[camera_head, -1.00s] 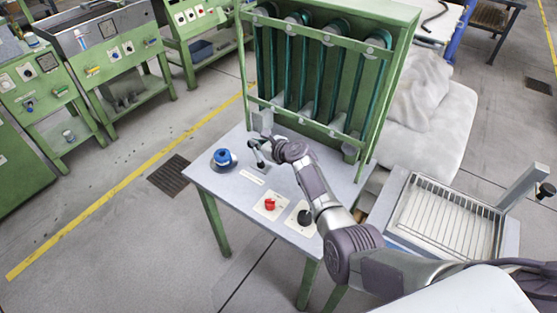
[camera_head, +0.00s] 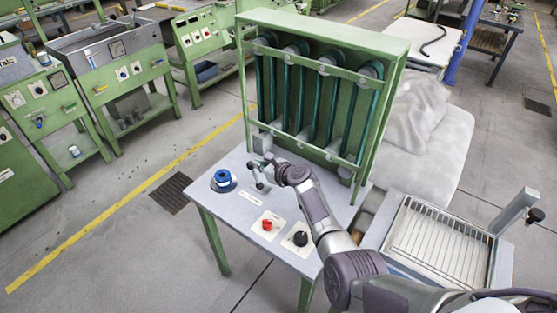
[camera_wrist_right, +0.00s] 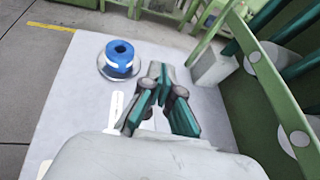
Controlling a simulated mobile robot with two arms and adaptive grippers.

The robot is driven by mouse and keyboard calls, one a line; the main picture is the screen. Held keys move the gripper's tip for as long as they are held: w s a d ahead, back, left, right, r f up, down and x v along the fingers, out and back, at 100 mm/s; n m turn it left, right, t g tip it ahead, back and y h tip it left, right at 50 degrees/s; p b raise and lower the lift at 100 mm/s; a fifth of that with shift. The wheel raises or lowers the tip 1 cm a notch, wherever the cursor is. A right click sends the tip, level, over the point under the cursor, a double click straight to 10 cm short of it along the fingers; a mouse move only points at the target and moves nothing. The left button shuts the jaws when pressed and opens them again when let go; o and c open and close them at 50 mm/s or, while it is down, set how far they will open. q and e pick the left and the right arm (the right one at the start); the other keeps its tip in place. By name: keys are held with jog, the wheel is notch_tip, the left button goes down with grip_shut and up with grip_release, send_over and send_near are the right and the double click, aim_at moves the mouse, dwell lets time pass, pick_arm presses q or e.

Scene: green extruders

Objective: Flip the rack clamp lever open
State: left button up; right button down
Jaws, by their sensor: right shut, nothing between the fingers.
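My right gripper (camera_head: 257,174) reaches over the table in front of the green rack (camera_head: 318,98), between a blue spool and a pale grey block (camera_head: 262,143) at the rack's lower left corner. In the right wrist view its grey fingers with teal pads (camera_wrist_right: 160,76) meet at the tips, shut and empty, and point toward the table's far edge. The block shows to the right of the fingertips (camera_wrist_right: 212,66), apart from them in that picture. I cannot make out the clamp lever clearly; the fingers may hide it. My left gripper is not in view.
The blue spool (camera_head: 223,180) sits at the left of the grey tabletop (camera_head: 226,204). A red knob (camera_head: 267,224) and a black knob (camera_head: 300,238) are on the front part. A tray with a wire grid (camera_head: 440,238) stands at the right.

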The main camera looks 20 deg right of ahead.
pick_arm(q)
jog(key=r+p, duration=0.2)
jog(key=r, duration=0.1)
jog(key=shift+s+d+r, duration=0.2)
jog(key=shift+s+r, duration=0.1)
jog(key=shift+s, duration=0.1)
pick_arm(e)
jog(key=s+d+r, duration=0.2)
jog(key=s+r, duration=0.4)
jog(key=r, duration=0.2)
jog(key=shift+s+d, duration=0.2)
jog(key=shift+d, duration=0.1)
jog(key=shift+s+d, duration=0.1)
